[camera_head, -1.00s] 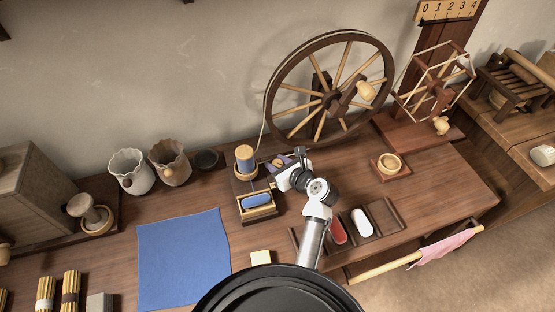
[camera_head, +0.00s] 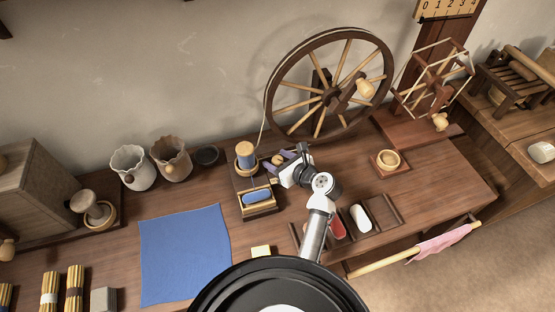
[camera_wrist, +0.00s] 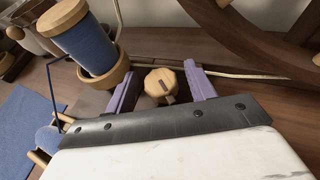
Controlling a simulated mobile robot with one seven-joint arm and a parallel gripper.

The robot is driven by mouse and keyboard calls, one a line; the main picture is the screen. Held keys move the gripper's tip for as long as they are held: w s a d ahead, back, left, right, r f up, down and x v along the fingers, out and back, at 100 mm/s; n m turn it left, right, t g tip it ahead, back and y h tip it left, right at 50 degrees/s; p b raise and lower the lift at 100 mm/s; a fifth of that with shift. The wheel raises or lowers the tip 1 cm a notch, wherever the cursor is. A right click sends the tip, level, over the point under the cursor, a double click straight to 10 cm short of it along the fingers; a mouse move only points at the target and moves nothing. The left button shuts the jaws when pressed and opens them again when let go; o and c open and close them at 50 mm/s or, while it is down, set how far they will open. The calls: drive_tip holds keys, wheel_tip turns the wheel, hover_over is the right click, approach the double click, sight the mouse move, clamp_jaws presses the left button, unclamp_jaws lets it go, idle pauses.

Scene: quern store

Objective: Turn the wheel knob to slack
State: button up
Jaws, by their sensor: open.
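A small faceted wooden knob (camera_wrist: 160,86) with a dark mark on its face sits between the two purple fingers of my gripper (camera_wrist: 162,74) in the wrist view. My gripper is open, with a finger on each side and visible gaps to the knob. In the head view my gripper (camera_head: 287,157) is beside the blue spool (camera_head: 246,153), and the knob (camera_head: 278,160) shows small at its tips. I cannot tell which setting the small knob's mark points to.
The blue spool (camera_wrist: 86,45) stands close left of my fingers. A wooden block with a blue shuttle (camera_head: 257,197) is in front of it. A blue cloth (camera_head: 185,255) lies left.

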drive_tip(key=b+v, duration=0.1)
drive_tip(key=v, duration=1.2)
drive_tip(key=shift+s+d, duration=0.15)
drive_tip(key=shift+d, duration=0.05)
